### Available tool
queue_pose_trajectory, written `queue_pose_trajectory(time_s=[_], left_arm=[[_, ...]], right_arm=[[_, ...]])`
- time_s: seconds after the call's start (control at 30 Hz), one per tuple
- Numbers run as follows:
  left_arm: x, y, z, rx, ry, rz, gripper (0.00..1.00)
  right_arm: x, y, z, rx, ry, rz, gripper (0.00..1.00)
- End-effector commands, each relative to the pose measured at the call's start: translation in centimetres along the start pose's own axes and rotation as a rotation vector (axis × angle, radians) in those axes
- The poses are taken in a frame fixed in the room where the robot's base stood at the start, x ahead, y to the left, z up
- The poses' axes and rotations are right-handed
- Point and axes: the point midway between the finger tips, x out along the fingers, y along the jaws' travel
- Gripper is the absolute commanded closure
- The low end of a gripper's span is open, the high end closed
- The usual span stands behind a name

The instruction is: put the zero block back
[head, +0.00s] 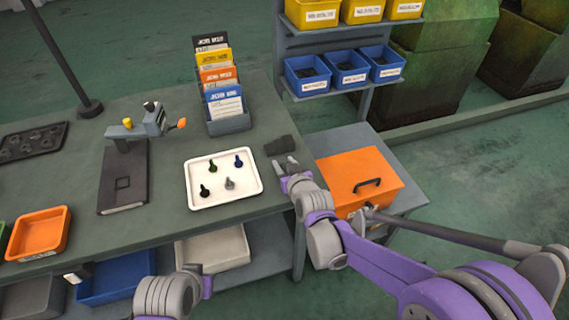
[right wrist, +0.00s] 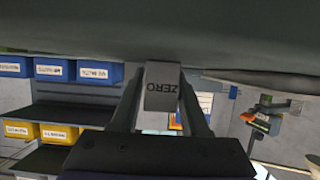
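The zero block (right wrist: 162,86) is grey and lettered ZERO, upside down in the right wrist view. It sits between the fingertips of my right gripper (right wrist: 163,100), with a finger against each side. In the head view my right gripper (head: 286,164) is at the right end of the workbench (head: 160,235). A dark grey block shape (head: 281,145) lies just beyond its fingertips; whether it touches the bench is unclear. My left gripper (head: 200,283) is low at the bench's front, its fingers unclear.
A white tray (head: 195,202) with several small bolts lies left of my right gripper. An orange box (head: 345,172) with a handle is to the right, below blue bins (head: 348,77).

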Motion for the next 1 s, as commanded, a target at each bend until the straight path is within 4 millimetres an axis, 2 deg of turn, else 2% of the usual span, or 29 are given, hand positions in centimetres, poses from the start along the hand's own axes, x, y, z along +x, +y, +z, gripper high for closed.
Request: queue_pose_trajectory(time_s=[0.03,0.1,0.47,0.57,1.0], left_arm=[[0.0,0.0,0.0,0.0,0.0,0.0,1.0],[0.0,0.0,0.0,0.0,0.0,0.0,1.0],[-0.4,0.0,-0.3,0.0,0.002,0.0,1.0],[-0.3,0.0,-0.2,0.0,0.001,0.0,1.0],[-0.8,0.0,-0.6,0.0,0.004,0.0,1.0]], right_arm=[[0.0,0.0,-0.1,0.0,0.0,0.0,0.44],[0.0,0.0,-0.1,0.0,0.0,0.0,0.35],[-0.3,0.0,-0.5,0.0,0.001,0.0,0.35],[-1.5,0.0,-0.4,0.0,0.0,0.0,0.35],[-9.9,0.0,-0.4,0.0,0.0,0.001,0.35]])
